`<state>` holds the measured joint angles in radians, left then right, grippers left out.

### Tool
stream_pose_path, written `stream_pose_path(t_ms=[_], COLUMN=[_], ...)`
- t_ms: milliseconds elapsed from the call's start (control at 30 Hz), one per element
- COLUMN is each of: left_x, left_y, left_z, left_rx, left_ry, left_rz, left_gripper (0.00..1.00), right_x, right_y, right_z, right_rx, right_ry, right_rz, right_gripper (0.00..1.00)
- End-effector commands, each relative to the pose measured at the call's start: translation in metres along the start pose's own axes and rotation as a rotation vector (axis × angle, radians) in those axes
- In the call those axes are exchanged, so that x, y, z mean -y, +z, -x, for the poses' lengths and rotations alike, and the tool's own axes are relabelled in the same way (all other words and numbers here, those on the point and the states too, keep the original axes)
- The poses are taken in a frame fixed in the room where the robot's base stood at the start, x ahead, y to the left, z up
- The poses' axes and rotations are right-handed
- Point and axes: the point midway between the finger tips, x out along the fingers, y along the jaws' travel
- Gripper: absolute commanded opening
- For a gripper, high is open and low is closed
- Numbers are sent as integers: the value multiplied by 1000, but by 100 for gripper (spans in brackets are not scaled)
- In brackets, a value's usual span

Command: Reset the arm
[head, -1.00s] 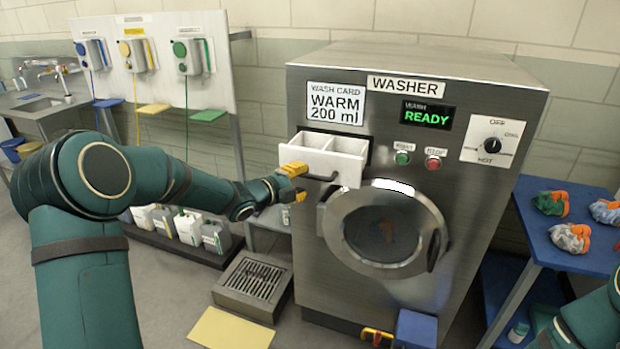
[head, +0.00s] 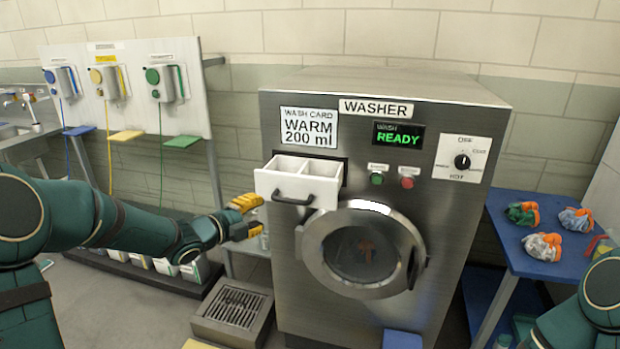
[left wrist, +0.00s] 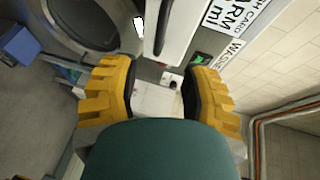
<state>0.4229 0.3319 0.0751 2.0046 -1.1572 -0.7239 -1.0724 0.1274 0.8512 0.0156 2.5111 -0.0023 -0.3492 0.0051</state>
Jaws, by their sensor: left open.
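My left gripper (head: 243,216) has yellow fingers spread apart and empty, left of the washer's front. In the left wrist view its two fingers (left wrist: 158,90) stand wide with nothing between them. The white detergent drawer (head: 298,184) is pulled out of the washer (head: 430,175), just right of the gripper, and the two are apart. The drawer has two compartments and a dark handle. My right arm shows only partly at the lower right, and its gripper is out of view.
A blue table (head: 530,262) with several colourful cloth bundles stands right of the washer. Dispensers hang on a white board (head: 195,100) at the left, with containers on a low rack below. A floor grate (head: 232,308) lies below the gripper.

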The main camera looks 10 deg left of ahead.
Motion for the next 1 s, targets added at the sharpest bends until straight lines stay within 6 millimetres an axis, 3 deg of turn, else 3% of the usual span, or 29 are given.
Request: stream_pose_path(t_ms=[67, 167, 300, 433, 567, 700, 833, 1000], left_x=[-7, -34, -109, -188, -261, -326, -363, -384], left_y=[-3, -14, -49, -93, -142, -194, -230, -253], left_z=[-3, -11, -25, -21, 1, 41, 80, 110], left_rx=[2, 14, 79, 203, 386, 645, 886, 1079], left_ry=[10, 54, 188, 352, 521, 683, 780, 827], left_rz=[37, 189, 594, 1002, 1357, 1666, 1850, 1955], left_gripper=[46, 46, 46, 46, 46, 46, 46, 46], right_x=[0, 0, 0, 0, 0, 0, 0, 0], right_y=[0, 0, 0, 0, 0, 0, 0, 0], right_z=[0, 0, 0, 0, 0, 0, 0, 0], right_rx=[0, 0, 0, 0, 0, 0, 0, 0], right_ry=[0, 0, 0, 0, 0, 0, 0, 0], right_rz=[0, 0, 0, 0, 0, 0, 0, 0], right_gripper=[47, 47, 47, 47, 47, 47, 47, 47])
